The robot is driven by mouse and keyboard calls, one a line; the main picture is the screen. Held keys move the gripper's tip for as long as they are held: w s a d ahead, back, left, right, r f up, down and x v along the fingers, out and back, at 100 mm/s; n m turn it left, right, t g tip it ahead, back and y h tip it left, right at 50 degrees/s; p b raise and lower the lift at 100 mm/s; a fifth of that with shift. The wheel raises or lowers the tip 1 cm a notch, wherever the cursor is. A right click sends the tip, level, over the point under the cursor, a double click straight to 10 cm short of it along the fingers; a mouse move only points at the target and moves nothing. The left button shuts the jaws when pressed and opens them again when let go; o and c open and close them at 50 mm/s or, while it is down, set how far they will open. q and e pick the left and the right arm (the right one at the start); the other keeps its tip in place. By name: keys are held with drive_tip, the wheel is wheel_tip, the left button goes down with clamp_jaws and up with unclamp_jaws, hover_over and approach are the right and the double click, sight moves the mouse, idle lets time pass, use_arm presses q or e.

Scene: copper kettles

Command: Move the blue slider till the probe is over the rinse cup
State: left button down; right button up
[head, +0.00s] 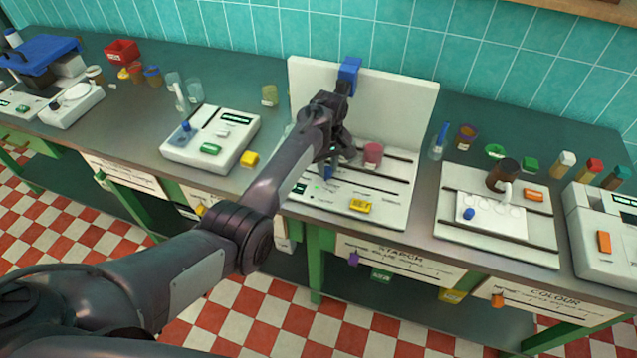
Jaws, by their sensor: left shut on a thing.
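My left gripper (330,158) reaches down over the middle white device, shut on a small blue piece (328,171) that looks like the blue slider. My wrist hides most of the grip. A larger blue block (350,70) sits at the top of the device's upright white panel (404,98), above my wrist. The probe cannot be made out; my arm covers the area below the block. A pinkish-red cup (373,153) stands on the device right of my gripper; whether it is the rinse cup I cannot tell. My right gripper is out of view.
Another white device with a green button (210,149) stands left, and one with a dark cup (502,175) stands right. Small jars line the back of the grey bench (425,205).

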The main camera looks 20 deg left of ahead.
use_arm(q)
drive_tip(key=d, duration=0.2)
drive_tip(key=shift+s+d+r, duration=0.1)
drive_tip(key=shift+s+d, duration=0.05)
drive_tip(key=shift+d, duration=0.15)
drive_tip(key=shift+d+p, duration=0.3)
drive_tip(key=shift+a, duration=0.55)
drive_tip(key=c, duration=1.7)
unclamp_jaws()
drive_tip(key=shift+d, duration=0.1)
drive_tip(key=shift+o, duration=1.3)
drive_tip(key=shift+d, duration=0.1)
drive_tip(key=shift+o, duration=1.2)
wheel_tip(320, 180, up, 8)
drive_tip(key=b, duration=0.1)
drive_tip(key=shift+f, duration=0.2)
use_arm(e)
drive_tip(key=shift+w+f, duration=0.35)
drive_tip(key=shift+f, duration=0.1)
